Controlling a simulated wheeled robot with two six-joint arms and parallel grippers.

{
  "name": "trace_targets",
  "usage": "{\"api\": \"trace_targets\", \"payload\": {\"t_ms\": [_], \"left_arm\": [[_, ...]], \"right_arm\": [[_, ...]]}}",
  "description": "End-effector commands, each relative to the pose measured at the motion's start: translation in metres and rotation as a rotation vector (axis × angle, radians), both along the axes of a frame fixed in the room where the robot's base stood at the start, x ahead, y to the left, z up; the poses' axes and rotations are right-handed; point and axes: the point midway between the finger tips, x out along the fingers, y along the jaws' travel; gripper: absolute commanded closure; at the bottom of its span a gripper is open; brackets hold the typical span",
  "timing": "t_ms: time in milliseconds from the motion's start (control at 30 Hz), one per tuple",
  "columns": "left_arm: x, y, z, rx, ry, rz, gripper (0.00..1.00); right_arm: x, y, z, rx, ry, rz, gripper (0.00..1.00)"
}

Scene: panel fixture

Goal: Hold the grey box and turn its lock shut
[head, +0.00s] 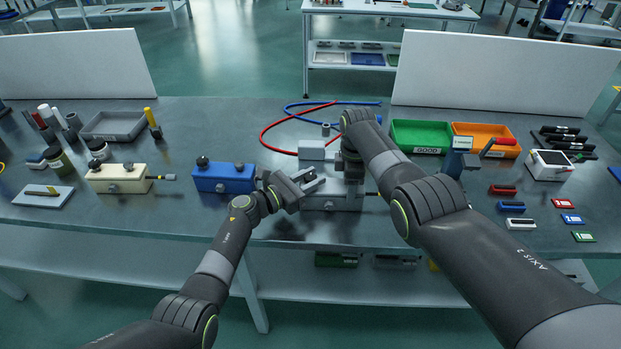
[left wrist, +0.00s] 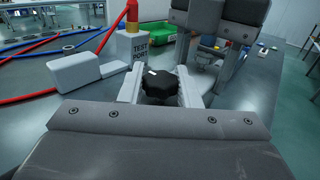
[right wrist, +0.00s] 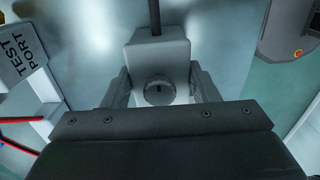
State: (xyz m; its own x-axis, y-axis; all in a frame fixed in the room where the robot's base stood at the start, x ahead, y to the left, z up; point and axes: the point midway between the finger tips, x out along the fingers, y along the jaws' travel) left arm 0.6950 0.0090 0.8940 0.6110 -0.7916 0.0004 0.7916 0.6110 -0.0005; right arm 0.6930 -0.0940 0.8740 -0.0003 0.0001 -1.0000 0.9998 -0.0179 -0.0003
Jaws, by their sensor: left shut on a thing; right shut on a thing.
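The grey box (head: 330,203) sits on the bench in the head view, partly hidden by both my arms. My left gripper (head: 312,183) is at its left side. In the left wrist view, the left fingers (left wrist: 161,85) are shut on a black knob (left wrist: 160,88). My right gripper (head: 350,170) comes down over the box. A thin dark rod (right wrist: 154,15) extends from the box.
A grey test port block (left wrist: 132,48) with red and blue cables (head: 290,125) stands behind. A blue box (head: 224,178) and a cream box (head: 117,178) stand left. Green (head: 420,136) and orange (head: 485,138) bins and small parts are at right.

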Motion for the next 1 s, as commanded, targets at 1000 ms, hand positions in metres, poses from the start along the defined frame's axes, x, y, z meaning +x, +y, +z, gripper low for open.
{"api": "trace_targets", "payload": {"t_ms": [1000], "left_arm": [[-0.0004, 0.0012, -0.0023, 0.002, 0.004, -0.264, 0.93]], "right_arm": [[0.0000, 0.0010, 0.0007, 0.001, 0.000, 0.003, 0.83]]}}
